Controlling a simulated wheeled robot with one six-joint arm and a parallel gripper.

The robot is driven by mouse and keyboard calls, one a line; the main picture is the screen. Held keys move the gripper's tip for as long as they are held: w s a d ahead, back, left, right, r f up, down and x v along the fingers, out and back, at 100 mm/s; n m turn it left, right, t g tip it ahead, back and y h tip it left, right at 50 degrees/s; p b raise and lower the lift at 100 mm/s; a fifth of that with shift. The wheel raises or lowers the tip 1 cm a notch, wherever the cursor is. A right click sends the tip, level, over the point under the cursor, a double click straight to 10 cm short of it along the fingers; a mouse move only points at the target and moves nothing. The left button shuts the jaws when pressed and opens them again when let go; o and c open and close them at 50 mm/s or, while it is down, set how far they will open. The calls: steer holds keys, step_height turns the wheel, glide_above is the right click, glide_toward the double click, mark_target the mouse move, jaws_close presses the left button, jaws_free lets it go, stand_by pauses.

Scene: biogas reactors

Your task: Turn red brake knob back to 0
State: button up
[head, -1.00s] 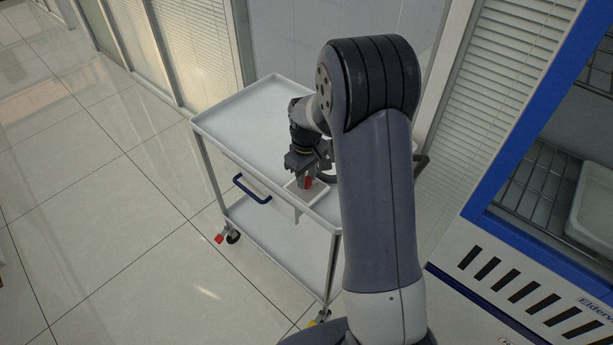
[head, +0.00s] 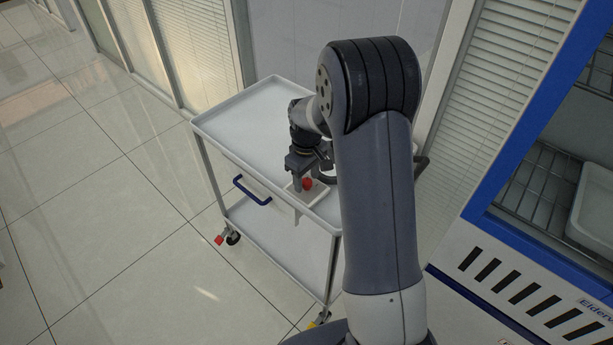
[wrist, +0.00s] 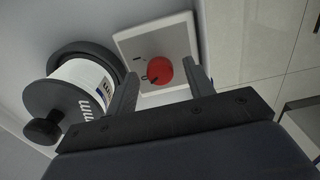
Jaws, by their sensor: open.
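The red brake knob (wrist: 160,70) sits on a square white plate (wrist: 150,42) in the wrist view. Dark marks are on the plate at the knob's left: a short stroke and, lower, what looks like a 0 close to the knob's edge. My gripper (wrist: 162,74) is open, with one finger on each side of the knob and gaps visible between fingers and knob. In the head view the knob (head: 307,184) shows red at the cart's front edge, just below my gripper (head: 303,178). My arm hides part of the cart there.
A dark reel with a white label (wrist: 78,78) stands left of the plate in the wrist view, close to my left finger. The white cart (head: 240,115) has a blue handle (head: 252,190) and a largely clear top. A blue-framed cabinet (head: 520,150) stands at the right.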

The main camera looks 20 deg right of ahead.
mark_target(306, 181)
step_height(306, 181, up, 11)
stand_by(0.6)
steer(key=shift+f, duration=0.2)
step_height(306, 181, down, 11)
steer(key=shift+r, duration=0.1)
steer(key=shift+m, duration=0.3)
steer(key=shift+r, duration=0.1)
stand_by(0.4)
